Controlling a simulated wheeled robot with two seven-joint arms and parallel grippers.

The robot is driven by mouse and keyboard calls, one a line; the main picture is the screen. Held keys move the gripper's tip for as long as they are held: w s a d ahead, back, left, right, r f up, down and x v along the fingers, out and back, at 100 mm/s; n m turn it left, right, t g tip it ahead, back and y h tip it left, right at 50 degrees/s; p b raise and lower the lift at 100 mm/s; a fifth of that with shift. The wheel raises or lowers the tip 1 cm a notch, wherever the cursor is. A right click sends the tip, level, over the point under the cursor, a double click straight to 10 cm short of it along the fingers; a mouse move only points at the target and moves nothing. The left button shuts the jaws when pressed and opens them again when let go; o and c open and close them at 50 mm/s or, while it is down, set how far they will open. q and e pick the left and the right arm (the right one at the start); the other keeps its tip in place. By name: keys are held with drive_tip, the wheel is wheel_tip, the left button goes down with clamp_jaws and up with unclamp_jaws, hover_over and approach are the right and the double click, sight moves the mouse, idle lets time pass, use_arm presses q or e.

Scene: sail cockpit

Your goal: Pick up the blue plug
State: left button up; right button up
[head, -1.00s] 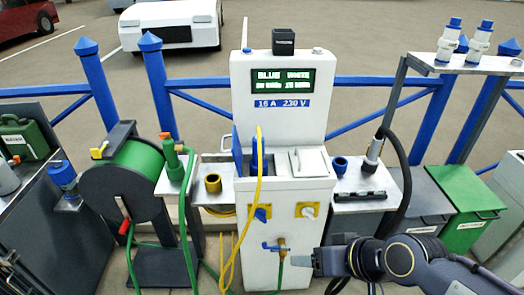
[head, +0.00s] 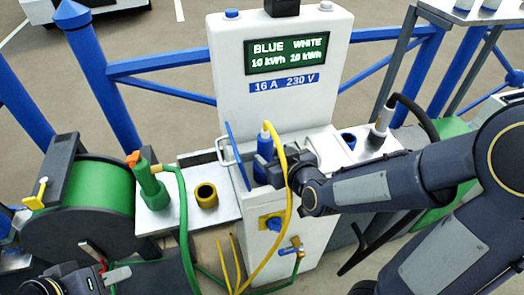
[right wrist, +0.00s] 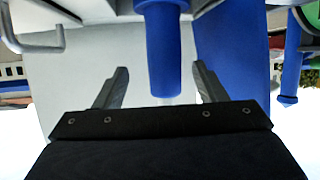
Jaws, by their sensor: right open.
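The blue plug (head: 264,148) stands upright at the front of the white power post, with a yellow cable (head: 282,165) running from its top and down. A blue flap stands up just left of it. My right gripper (head: 277,170) is at the plug from the right. In the right wrist view the plug (right wrist: 163,50) reaches down between the two open fingers (right wrist: 162,88), with gaps on both sides. The fingers are not closed on it. My left gripper (head: 102,263) is open and empty at the lower left, in front of the green hose reel.
The white power post (head: 235,60) has a display reading BLUE and WHITE. A green hose nozzle (head: 150,185) and a yellow ring (head: 206,195) are on the left shelf. A black cable connector (head: 378,135) stands on the right. Blue railings (head: 160,65) run behind.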

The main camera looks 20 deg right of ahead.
drive_tip(key=shift+x, duration=0.9)
drive_tip(key=x, duration=0.5)
drive_tip(key=shift+w+a+r, duration=0.1)
drive_tip(key=shift+a+r, duration=0.25)
drive_tip(key=shift+c, duration=0.5)
drive_tip(key=c, duration=1.2)
drive_tip(key=shift+r, duration=0.1)
